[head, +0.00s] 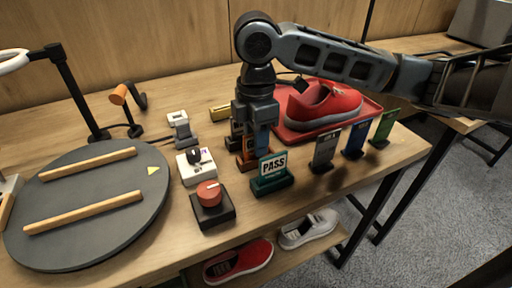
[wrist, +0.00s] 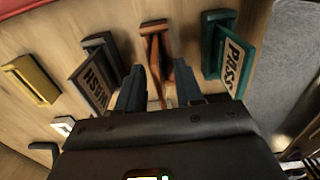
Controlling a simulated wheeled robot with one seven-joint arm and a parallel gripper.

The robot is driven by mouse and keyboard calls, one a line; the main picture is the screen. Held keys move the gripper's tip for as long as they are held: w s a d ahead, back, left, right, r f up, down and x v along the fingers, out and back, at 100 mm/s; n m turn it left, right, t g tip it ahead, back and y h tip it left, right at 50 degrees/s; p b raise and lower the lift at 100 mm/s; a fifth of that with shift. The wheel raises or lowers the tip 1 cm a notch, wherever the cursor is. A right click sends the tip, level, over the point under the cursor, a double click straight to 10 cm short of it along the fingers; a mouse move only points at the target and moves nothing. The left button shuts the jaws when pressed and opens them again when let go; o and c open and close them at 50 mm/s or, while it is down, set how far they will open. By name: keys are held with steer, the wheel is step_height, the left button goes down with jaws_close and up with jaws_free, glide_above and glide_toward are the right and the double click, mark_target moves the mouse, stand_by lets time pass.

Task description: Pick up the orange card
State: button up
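The orange card (wrist: 155,66) stands in its orange holder (wrist: 154,27), seen steeply from above in the wrist view. In the head view the orange holder (head: 245,161) shows low behind the PASS card, mostly hidden by my gripper. My gripper (wrist: 158,88) points down at the orange card. Its two dark fingers are apart, one on each side of the card, with gaps visible. Whether either finger touches the card is hard to tell. In the head view my gripper (head: 256,135) is over the row of cards.
The teal PASS card (wrist: 232,62) stands close on one side, the grey WASH card (wrist: 92,82) on the other. A yellow holder (wrist: 31,78) lies farther left. A red tray with a red sneaker (head: 322,103) is behind. A red-topped knob (head: 210,195) and round turntable (head: 85,225) stand left.

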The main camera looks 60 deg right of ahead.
steer(key=shift+f, duration=0.45)
jaws_close()
